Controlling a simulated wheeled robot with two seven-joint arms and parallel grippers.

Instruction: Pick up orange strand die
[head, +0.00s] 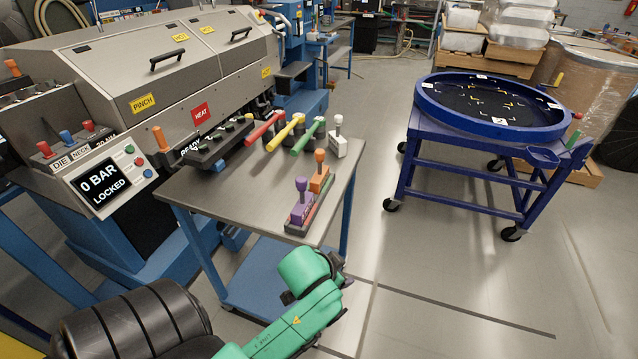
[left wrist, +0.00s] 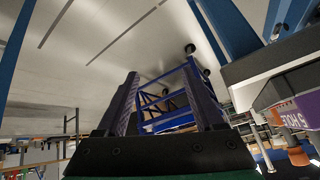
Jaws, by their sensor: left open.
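The orange strand die (head: 320,181) stands upright on the grey steel table, its orange knob up. It is between the purple die (head: 301,207), nearer me, and the white die (head: 338,145), farther back. My left gripper (head: 335,265) is off the table's front edge, lower right of the dies and apart from them. In the left wrist view its two dark fingers (left wrist: 165,105) are spread with nothing between them. The purple die's lettered side (left wrist: 297,112) shows at the right of that view, with a small orange part (left wrist: 273,118) beside it. My right gripper is out of view.
The table (head: 245,190) also holds red, yellow and green-handled tools (head: 283,134) and a dark rack (head: 215,140). The extruder machine (head: 150,75) borders it on the left. A blue round-topped cart (head: 490,110) stands at right, with open floor between.

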